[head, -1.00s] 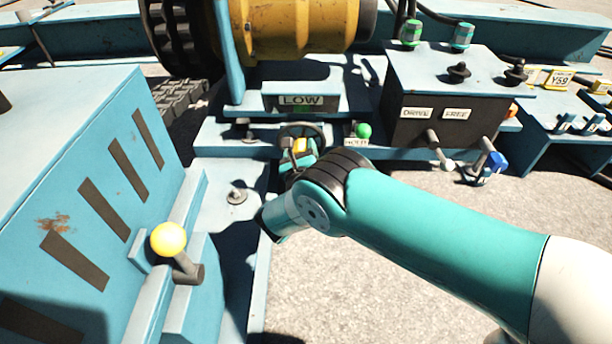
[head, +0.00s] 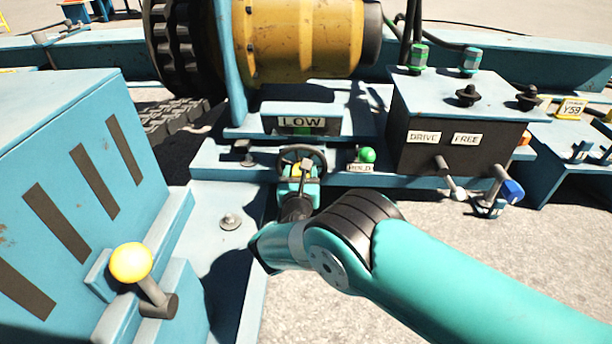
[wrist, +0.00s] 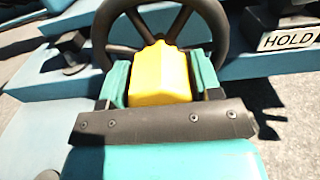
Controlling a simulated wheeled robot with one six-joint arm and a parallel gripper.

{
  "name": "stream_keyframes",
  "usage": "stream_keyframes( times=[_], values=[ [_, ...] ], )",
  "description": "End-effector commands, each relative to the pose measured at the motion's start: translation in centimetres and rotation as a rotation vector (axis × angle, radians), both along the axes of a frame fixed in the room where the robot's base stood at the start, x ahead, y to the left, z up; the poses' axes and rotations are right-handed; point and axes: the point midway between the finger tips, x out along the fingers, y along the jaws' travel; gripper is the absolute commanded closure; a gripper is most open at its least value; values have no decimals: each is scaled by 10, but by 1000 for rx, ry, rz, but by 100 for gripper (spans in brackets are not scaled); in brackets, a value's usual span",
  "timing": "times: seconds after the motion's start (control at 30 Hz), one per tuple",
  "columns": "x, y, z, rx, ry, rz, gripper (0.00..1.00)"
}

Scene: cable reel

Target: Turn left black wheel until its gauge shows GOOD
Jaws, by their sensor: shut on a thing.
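The black wheel (head: 322,158) stands below its gauge, whose sign reads LOW (head: 301,122). In the wrist view the wheel's dark rim and spokes (wrist: 103,32) fill the top middle. A yellow block (wrist: 160,78) sits in front of the wheel, between the two teal fingers of my gripper (wrist: 160,84). My gripper also shows at the wheel in the head view (head: 299,172), with its jaws closed on the yellow part. Whether that yellow part is fixed to the wheel is hard to see. My fingers hide the wheel's lower part.
A green knob (head: 367,155) with a HOLD label (head: 361,168) is just right of the wheel. Further right is a dark box (head: 440,135) with DRIVE and FREE labels and levers. A yellow-knobbed lever (head: 131,263) stands at the left front. Open ground lies at the lower right.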

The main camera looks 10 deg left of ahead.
Motion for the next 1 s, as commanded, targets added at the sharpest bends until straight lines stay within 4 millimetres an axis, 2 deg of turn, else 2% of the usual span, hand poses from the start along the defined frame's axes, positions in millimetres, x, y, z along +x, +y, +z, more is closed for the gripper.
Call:
stream_keyframes(
  times=[0.23,0.27,0.33,0.6,0.73,0.87,1.0],
  values=[
    [-1,0,-3,-5,4,1,85],
    [-1,0,-3,-5,4,1,35],
    [-1,0,-3,-4,3,1,19],
    [-1,0,-1,-3,2,0,19],
    [-10,0,1,-5,3,2,19],
    [-32,-3,4,-9,4,5,19],
    [-68,-7,5,-11,4,6,19]
  ],
)
